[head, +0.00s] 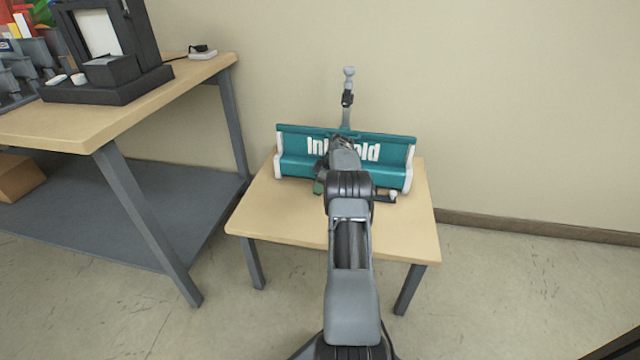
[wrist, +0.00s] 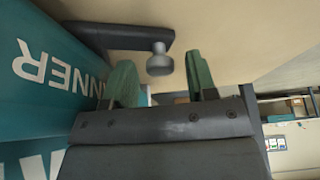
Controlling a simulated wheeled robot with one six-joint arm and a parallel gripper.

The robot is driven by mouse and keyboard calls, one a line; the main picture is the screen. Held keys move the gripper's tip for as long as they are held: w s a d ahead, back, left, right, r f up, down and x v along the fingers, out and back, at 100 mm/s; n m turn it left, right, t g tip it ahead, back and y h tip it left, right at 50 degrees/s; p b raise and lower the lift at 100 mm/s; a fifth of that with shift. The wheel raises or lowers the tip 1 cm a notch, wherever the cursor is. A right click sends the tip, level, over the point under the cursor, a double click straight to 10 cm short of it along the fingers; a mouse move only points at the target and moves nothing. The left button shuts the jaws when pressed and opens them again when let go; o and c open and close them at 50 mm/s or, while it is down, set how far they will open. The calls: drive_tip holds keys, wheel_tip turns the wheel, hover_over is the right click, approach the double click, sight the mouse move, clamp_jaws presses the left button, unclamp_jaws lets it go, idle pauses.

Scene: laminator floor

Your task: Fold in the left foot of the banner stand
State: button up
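The banner stand (head: 291,167) is a long teal case with white end caps, lying across the small table. It fills the left of the wrist view (wrist: 40,75), its lettering upside down. In the head view, a dark foot with a pale knob (head: 391,196) juts out right of my arm; my arm hides the middle of the case front. In the wrist view, a dark foot (wrist: 125,37) with a round grey knob (wrist: 159,63) shows beyond my gripper (wrist: 160,68). Its green fingers are apart, and the knob appears between their tips. I cannot tell whether they touch it.
The small wooden table (head: 270,222) has bare top at the front left and right. A pole with a grey knob (head: 348,85) rises behind the case. A workbench (head: 90,130) with a dark machine (head: 110,80) stands to the left. The wall is close behind.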

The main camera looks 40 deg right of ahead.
drive_tip(key=shift+d, duration=0.1)
drive_tip(key=s+d+r+p, duration=0.1)
drive_tip(key=s+d, duration=0.2)
drive_tip(key=s+d+r+p, duration=0.2)
drive_tip(key=s, duration=0.2)
drive_tip(key=s+d+r+p, duration=0.1)
drive_tip(key=s+d+p, duration=0.1)
drive_tip(key=s+d, duration=0.1)
drive_tip(key=shift+s+d+r, duration=0.3)
drive_tip(key=shift+s+d, duration=0.05)
drive_tip(key=shift+s, duration=0.1)
